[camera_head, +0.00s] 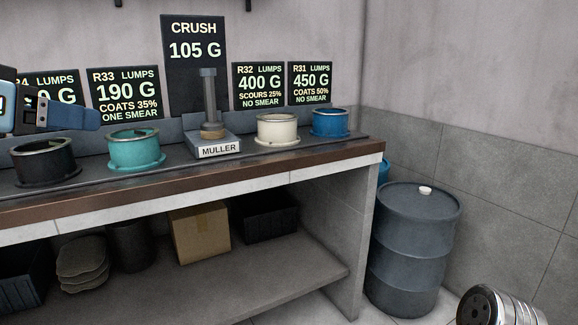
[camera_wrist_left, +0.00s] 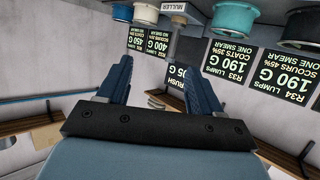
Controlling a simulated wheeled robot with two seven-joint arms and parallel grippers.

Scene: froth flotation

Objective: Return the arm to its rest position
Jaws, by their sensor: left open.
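My left gripper (camera_head: 85,116) comes in from the left edge of the head view, in front of the R34 and R33 signs and above the bench. In the left wrist view its two blue fingers (camera_wrist_left: 160,72) stand wide apart with nothing between them. Below it in the head view are a black pot (camera_head: 42,162) and a teal pot (camera_head: 136,150); it looks clear of both. My right gripper is not in view.
The muller (camera_head: 209,112) stands on its labelled block mid-bench, beside a cream pot (camera_head: 277,129) and a blue pot (camera_head: 330,122). Signs line the back, including a tall CRUSH sign (camera_head: 195,90). A dark drum (camera_head: 408,250) stands right of the bench; a carton (camera_head: 199,233) sits below.

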